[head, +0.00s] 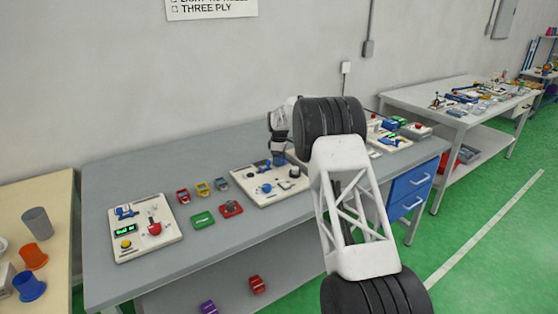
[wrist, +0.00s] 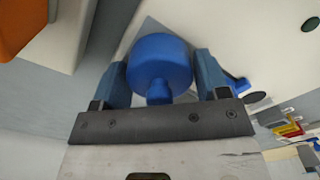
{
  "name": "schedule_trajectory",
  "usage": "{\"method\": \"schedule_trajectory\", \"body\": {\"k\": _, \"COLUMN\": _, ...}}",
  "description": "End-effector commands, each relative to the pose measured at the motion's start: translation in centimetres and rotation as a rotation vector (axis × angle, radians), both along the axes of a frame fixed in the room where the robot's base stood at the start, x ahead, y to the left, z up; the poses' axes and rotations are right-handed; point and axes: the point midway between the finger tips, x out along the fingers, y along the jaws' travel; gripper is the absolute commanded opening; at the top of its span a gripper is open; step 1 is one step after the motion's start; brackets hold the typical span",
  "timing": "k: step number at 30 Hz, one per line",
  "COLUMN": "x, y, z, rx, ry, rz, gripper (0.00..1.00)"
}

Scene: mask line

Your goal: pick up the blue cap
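The blue cap (wrist: 160,60) is round with a small knob towards the camera. It fills the space between the two blue-grey fingers of my gripper (wrist: 161,75) in the wrist view. There the fingers and the cap cannot be told apart. The cap's underside is hidden, so whether it touches a surface cannot be told.
The cream board (head: 262,197) carries blue and black parts. Another board (head: 140,245) stands at left on the grey table (head: 200,262). Small red, yellow and green blocks (head: 203,219) lie between them. An orange thing (wrist: 22,20) is close at the wrist view's upper left.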

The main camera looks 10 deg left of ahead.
Motion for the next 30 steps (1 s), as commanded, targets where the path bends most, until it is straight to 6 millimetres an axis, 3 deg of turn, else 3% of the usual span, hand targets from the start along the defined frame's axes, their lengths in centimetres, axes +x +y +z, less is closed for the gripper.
{"method": "schedule_trajectory", "body": {"k": 1, "x": 0.0, "y": 0.0, "z": 0.0, "rx": 0.000, "ry": 0.000, "rz": 0.000, "gripper": 0.60}}
{"method": "schedule_trajectory", "body": {"k": 5, "x": 0.0, "y": 0.0, "z": 0.0, "rx": 0.000, "ry": 0.000, "rz": 0.000, "gripper": 0.41}}
{"method": "schedule_trajectory", "body": {"k": 17, "x": 0.0, "y": 0.0, "z": 0.4, "rx": 0.000, "ry": 0.000, "rz": 0.000, "gripper": 0.40}}
{"method": "schedule_trajectory", "body": {"k": 30, "x": -0.2, "y": -0.1, "z": 3.6, "rx": 0.000, "ry": 0.001, "rz": 0.000, "gripper": 0.40}}
